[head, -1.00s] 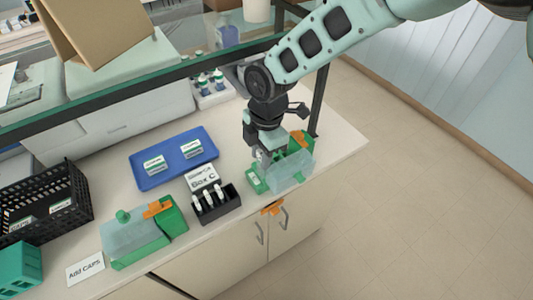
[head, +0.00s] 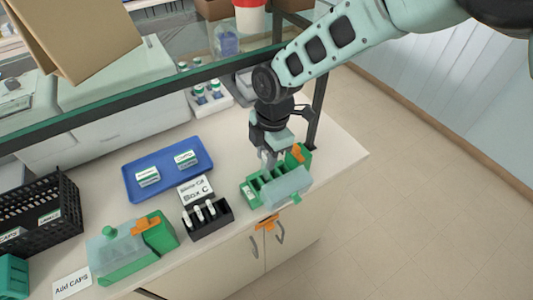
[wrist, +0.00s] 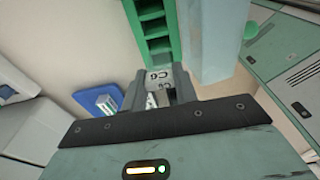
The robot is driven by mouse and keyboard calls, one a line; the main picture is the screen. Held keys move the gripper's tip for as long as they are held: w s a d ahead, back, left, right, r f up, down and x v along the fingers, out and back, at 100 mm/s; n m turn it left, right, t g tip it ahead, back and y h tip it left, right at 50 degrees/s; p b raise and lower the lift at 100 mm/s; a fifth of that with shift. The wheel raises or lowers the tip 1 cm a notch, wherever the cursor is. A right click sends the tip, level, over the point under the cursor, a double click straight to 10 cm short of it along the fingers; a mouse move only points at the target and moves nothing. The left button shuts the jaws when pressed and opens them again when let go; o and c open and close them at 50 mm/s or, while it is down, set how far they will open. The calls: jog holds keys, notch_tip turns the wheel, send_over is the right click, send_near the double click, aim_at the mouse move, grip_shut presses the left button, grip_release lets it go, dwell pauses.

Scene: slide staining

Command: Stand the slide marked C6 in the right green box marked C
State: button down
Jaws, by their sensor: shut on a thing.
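The right green box (head: 253,197) stands open near the counter's front right edge, its slots showing and its clear lid (head: 288,186) swung toward the front. My gripper (head: 268,158) is over the back part of this box. In the wrist view my gripper (wrist: 160,97) is shut on a small slide whose pale marked end (wrist: 157,75) shows between the fingers; the mark looks like C6 upside down. The box's green slots (wrist: 153,28) are just beyond it. The slide's lower part is hidden, so I cannot tell whether it is in a slot.
A sign reading Box C (head: 196,190) stands behind a black rack (head: 222,220) holding several white-topped items. A closed green box (head: 120,263) is to the left. A blue tray (head: 135,183) with two labelled pieces lies behind. A glass shelf edge (head: 150,84) crosses above the counter.

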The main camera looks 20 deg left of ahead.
aim_at(264, 176)
jog(key=shift+s+a+f+b, duration=0.15)
jog(key=shift+f+b, duration=0.75)
jog(key=shift+f, duration=0.5)
jog(key=shift+s+d+f+b, duration=0.1)
jog(key=shift+f+b, duration=0.75)
jog(key=shift+f, duration=0.55)
jog(key=c, duration=1)
grip_release()
jog(key=shift+a, duration=0.1)
jog(key=shift+w, duration=0.1)
jog(key=shift+r, duration=0.1)
